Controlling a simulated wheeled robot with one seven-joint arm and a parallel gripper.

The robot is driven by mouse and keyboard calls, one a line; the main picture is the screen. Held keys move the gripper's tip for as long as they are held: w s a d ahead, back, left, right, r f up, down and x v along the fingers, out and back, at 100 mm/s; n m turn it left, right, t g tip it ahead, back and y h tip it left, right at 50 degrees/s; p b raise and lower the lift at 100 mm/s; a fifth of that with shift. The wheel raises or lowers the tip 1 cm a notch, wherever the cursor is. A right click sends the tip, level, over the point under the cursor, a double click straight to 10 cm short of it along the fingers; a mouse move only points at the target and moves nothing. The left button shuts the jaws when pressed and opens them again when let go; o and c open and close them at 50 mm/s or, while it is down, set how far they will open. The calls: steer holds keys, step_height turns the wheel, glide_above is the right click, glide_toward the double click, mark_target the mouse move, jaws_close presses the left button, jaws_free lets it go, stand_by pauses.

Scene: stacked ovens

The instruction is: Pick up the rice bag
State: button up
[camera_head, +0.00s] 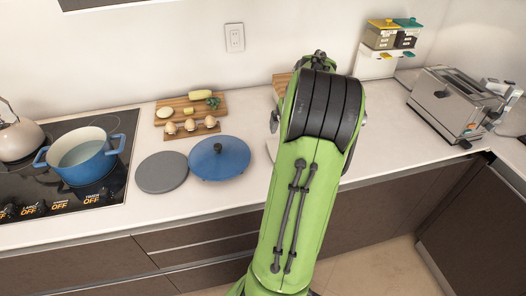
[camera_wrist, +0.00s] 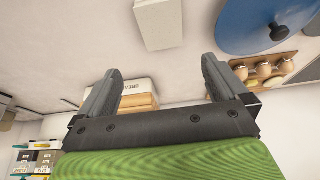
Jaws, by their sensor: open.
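A pale, blocky object (camera_wrist: 155,22) lies on the counter at the top of the wrist view, beyond my fingertips. It may be the rice bag, but no label on it can be read. A pale edge (camera_head: 271,150) shows beside my arm in the head view and may be the same object. My gripper (camera_wrist: 162,66) is open, with nothing between its fingers. It is apart from the pale object. In the head view my green arm hides the gripper and most of that counter area.
A bread box with lettering (camera_wrist: 140,88) stands against the wall behind my fingers. A blue lid (camera_head: 219,158), a grey round board (camera_head: 162,172) and a board with eggs (camera_head: 190,127) lie left of my arm. A toaster (camera_head: 458,105) stands at right. A blue pot (camera_head: 84,158) is on the stove.

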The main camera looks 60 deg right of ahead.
steer(key=b+x, duration=0.2)
steer(key=x, duration=1.4)
steer(key=shift+w+a+r, duration=0.1)
steer(key=shift+w+a, duration=0.05)
steer(key=shift+a, duration=0.1)
steer(key=c, duration=0.8)
